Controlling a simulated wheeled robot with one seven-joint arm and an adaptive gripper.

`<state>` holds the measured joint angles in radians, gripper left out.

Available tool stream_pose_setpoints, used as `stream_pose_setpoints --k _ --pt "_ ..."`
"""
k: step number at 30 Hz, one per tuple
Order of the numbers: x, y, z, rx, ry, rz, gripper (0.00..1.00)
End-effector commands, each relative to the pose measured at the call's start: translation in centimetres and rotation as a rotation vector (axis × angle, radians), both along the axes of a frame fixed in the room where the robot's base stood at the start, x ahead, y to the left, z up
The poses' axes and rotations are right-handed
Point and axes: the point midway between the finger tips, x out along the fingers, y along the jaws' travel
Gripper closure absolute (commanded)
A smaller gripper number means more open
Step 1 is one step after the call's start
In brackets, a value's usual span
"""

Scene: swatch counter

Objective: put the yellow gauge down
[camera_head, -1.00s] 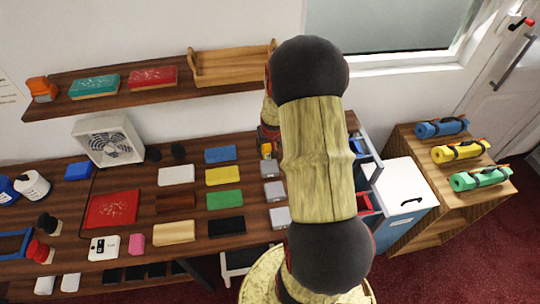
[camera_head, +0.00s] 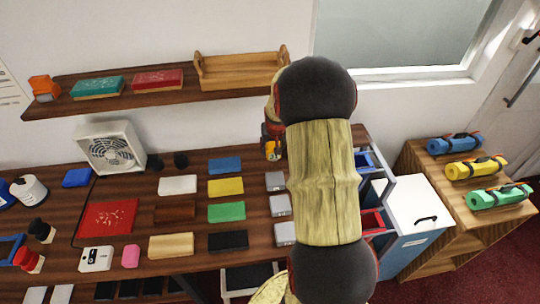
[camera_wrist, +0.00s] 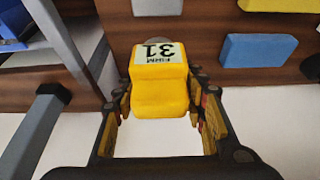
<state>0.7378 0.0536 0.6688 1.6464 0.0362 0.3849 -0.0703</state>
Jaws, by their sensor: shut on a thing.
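The yellow gauge (camera_wrist: 158,88) is in the wrist view, a rounded block with a white label reading "FIRM 31". My gripper (camera_wrist: 165,105) is shut on it, one finger on each side. In the head view the gauge (camera_head: 271,151) shows as a small yellow patch near the back edge of the counter (camera_head: 140,190), beside my arm, which hides much of that area. I cannot tell whether the gauge touches the counter.
Blue (camera_head: 225,166), yellow (camera_head: 226,187) and green (camera_head: 226,212) swatches lie left of my arm, with grey blocks (camera_head: 280,205) closer. A shelf (camera_head: 60,103) with a wooden tray (camera_head: 240,72) hangs above.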

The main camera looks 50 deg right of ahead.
Motion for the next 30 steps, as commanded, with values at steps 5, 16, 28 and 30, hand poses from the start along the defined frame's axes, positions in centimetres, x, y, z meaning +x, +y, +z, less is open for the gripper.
stream_pose_setpoints --k 5,16,28,30 --pt "2.5 -2.1 -2.9 0.002 0.002 0.0 0.78" --pt "4.8 -4.0 -6.2 0.0 -0.001 -0.001 0.78" --pt "5.2 -4.3 -9.8 -0.001 -0.002 0.0 0.78" --pt "5.2 -4.3 -9.7 -0.001 -0.002 0.0 0.78"
